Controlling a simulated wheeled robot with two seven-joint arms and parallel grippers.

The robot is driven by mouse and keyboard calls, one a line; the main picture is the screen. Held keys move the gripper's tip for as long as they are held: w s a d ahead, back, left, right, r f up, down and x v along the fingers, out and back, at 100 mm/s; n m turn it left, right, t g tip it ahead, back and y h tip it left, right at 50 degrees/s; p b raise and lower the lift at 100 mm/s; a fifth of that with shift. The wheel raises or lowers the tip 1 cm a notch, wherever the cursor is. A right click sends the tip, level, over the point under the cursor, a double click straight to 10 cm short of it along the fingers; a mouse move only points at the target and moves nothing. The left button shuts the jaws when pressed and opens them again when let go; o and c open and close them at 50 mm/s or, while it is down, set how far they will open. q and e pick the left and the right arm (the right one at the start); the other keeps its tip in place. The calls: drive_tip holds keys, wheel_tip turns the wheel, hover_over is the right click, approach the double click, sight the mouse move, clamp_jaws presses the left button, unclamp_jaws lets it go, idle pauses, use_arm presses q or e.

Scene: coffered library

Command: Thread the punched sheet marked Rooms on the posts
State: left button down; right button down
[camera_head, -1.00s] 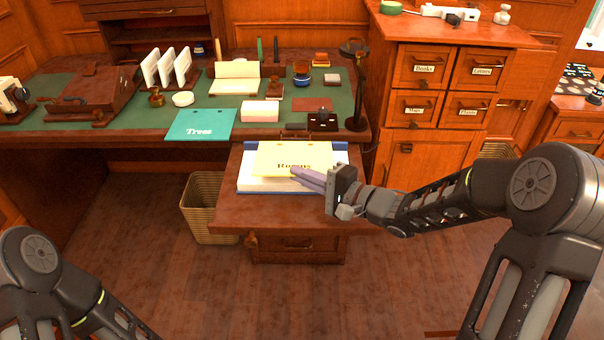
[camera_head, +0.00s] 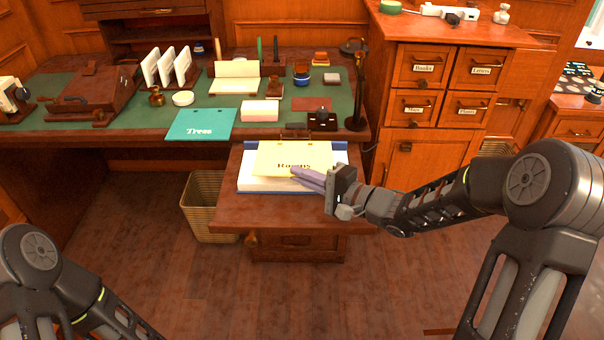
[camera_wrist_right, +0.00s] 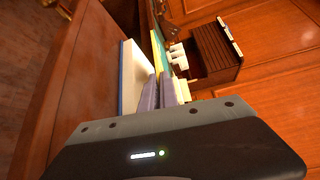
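The yellow sheet marked Rooms (camera_head: 280,157) is over a white stack (camera_head: 262,185) with a blue backing on the small pull-out table. My right gripper (camera_head: 303,176) is shut on the sheet's right front edge, its fingers partly covering the marking. In the right wrist view the sheet (camera_wrist_right: 157,57) shows as a thin yellow strip running between the two fingers (camera_wrist_right: 158,95), beside the white stack (camera_wrist_right: 134,75). I cannot make out the posts or whether the sheet's holes line up with them. My left gripper is out of view; only my left arm shows.
A teal sheet marked Trees (camera_head: 200,124) lies at the desk's front edge. A black punch-like object (camera_head: 322,120), a dark stand (camera_head: 357,95) and a white block (camera_head: 260,112) stand behind the stack. A wicker basket (camera_head: 205,205) is below left.

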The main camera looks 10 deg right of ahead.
drive_tip(key=shift+f, duration=1.3)
idle(1.7)
drive_tip(key=c, duration=1.6)
unclamp_jaws()
drive_tip(key=shift+o, duration=0.2)
drive_tip(key=shift+s, duration=0.15)
drive_tip(key=shift+s+a+p, duration=0.2)
drive_tip(key=shift+s, duration=0.55)
drive_tip(key=shift+s+a+p, duration=0.2)
drive_tip(key=shift+s, duration=0.5)
drive_tip(key=shift+s+a+p, duration=0.2)
drive_tip(key=shift+s, duration=0.55)
drive_tip(key=shift+s, duration=0.1)
drive_tip(key=p+v, duration=0.1)
drive_tip(key=v, duration=0.6)
drive_tip(key=shift+s+d, duration=0.25)
drive_tip(key=shift+s, duration=0.05)
